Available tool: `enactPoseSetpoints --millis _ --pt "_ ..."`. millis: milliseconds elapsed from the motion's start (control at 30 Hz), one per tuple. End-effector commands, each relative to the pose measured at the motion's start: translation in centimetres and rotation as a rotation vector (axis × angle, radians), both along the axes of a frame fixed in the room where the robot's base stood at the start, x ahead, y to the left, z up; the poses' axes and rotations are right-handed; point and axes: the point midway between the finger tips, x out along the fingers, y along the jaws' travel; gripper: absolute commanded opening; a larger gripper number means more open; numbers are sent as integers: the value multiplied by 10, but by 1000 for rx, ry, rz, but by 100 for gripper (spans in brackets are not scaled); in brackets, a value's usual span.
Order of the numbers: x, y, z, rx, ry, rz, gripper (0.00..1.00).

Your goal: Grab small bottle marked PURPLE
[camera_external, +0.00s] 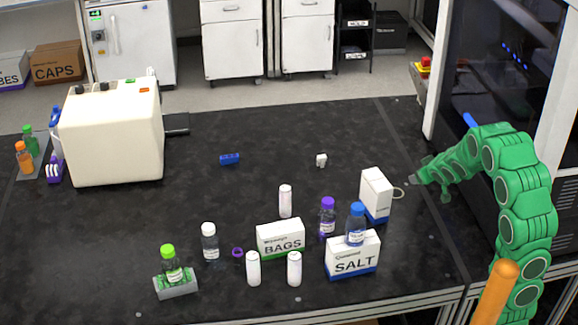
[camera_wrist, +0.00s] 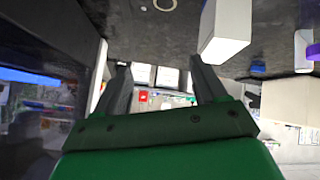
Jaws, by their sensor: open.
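A small clear bottle with a purple cap (camera_external: 327,216) stands upright on the dark bench, behind the SALT box and left of a white box (camera_external: 376,192). Its label is too small to read. My gripper (camera_external: 415,184) is at the right side of the bench, right of the white box and apart from the bottle. In the wrist view my gripper (camera_wrist: 160,66) is open, with nothing between its fingers. The white box (camera_wrist: 225,30) shows beside one finger there. A purple thing (camera_wrist: 304,46) is cut off at the right edge; I cannot tell whether it is the bottle.
A blue-capped bottle (camera_external: 356,222) stands on or just behind the SALT box (camera_external: 352,258). A BAGS box (camera_external: 280,239), several white bottles and a green-capped bottle (camera_external: 171,263) stand left. A small ring (camera_external: 398,192) lies near my gripper. The bench behind is mostly clear.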

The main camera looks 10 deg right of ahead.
Motion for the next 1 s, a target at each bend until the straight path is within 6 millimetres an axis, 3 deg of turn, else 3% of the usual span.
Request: enactPoseSetpoints --millis 200,467,633,800,1000 --pt "45 55 -19 83 -108 183 71" --pt "68 131 -46 239 -191 410 71" --pt "59 180 -65 346 -208 562 71" --pt "30 223 -86 425 -189 714 71" --pt "6 248 -100 470 -164 809 71"
